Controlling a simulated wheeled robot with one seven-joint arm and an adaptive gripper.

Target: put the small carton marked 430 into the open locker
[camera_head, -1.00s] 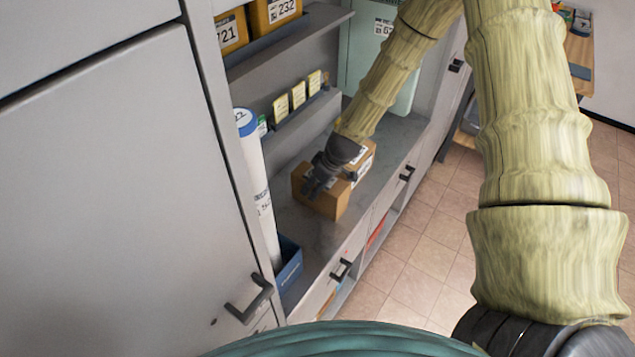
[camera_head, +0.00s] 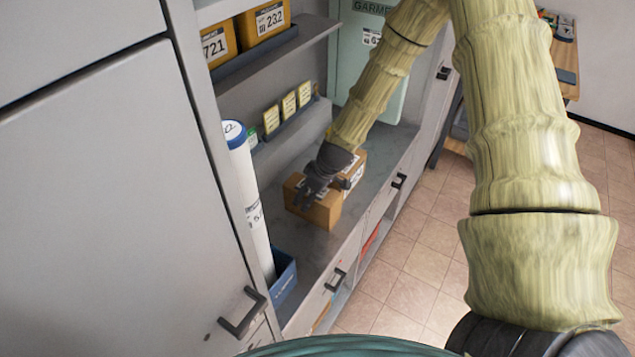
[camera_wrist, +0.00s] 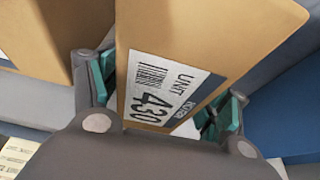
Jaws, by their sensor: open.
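The small carton marked 430 (camera_wrist: 200,45) is brown, with a white and blue label facing the wrist camera. My gripper (camera_wrist: 165,98) is open, with a teal pad on each side of this carton. I cannot tell whether the pads touch it. In the head view two brown cartons, a nearer one (camera_head: 322,214) and a farther one (camera_head: 356,172), stand close together on the grey counter. My gripper (camera_head: 318,182) is over them and partly hides them, so I cannot tell which is 430. I cannot make out an open locker for sure.
Another brown carton (camera_wrist: 35,30) is close on the left in the wrist view. A white tube with a blue cap (camera_head: 250,195) stands in a blue bin (camera_head: 285,278) left of the cartons. Yellow bins (camera_head: 263,20) sit on a shelf above. A closed grey door (camera_head: 110,190) fills the left.

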